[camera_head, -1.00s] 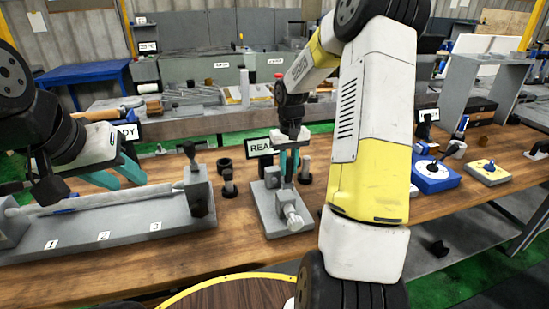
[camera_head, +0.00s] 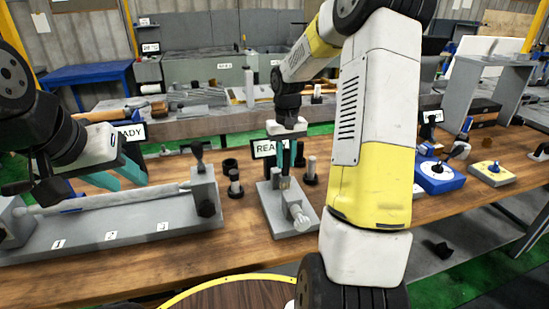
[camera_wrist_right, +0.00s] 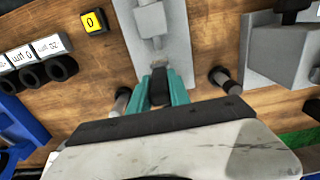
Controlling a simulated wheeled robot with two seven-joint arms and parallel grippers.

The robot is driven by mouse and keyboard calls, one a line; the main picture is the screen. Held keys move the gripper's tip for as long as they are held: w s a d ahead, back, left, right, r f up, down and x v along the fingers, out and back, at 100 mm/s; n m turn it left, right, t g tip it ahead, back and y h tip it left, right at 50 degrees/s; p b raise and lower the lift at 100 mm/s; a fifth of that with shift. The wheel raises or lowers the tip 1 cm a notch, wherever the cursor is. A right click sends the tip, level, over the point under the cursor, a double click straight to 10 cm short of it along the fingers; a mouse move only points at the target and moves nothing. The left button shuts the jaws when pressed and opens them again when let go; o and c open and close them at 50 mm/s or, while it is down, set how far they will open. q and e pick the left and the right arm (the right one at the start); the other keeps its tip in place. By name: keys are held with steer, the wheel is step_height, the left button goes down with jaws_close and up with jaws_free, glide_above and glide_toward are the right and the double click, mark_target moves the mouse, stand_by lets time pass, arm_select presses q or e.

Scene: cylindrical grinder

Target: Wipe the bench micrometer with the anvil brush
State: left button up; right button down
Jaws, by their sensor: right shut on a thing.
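The bench micrometer (camera_head: 297,212) is a grey metal block with a silver barrel on a flat grey plate, mid-bench in the head view. Its silver part (camera_wrist_right: 150,20) shows at the top of the right wrist view. My right gripper (camera_head: 287,165) points down over the far part of the plate. Its teal fingers (camera_wrist_right: 160,90) are shut on a small dark thing (camera_wrist_right: 160,96), apparently the anvil brush. The bristles are not clear, and I cannot tell whether it touches the micrometer. My left gripper (camera_head: 118,176) is open and empty above the long grey fixture at left.
The long grey fixture (camera_head: 120,235) carries a rod. Dark-based posts (camera_head: 235,185) and (camera_head: 310,172) stand on either side of the micrometer. A READY sign (camera_head: 264,148) stands behind it. A blue box (camera_head: 438,176) and a yellow box (camera_head: 490,173) are to the right.

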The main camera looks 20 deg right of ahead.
mark_target(286, 149)
steer(key=shift+r, duration=2.15)
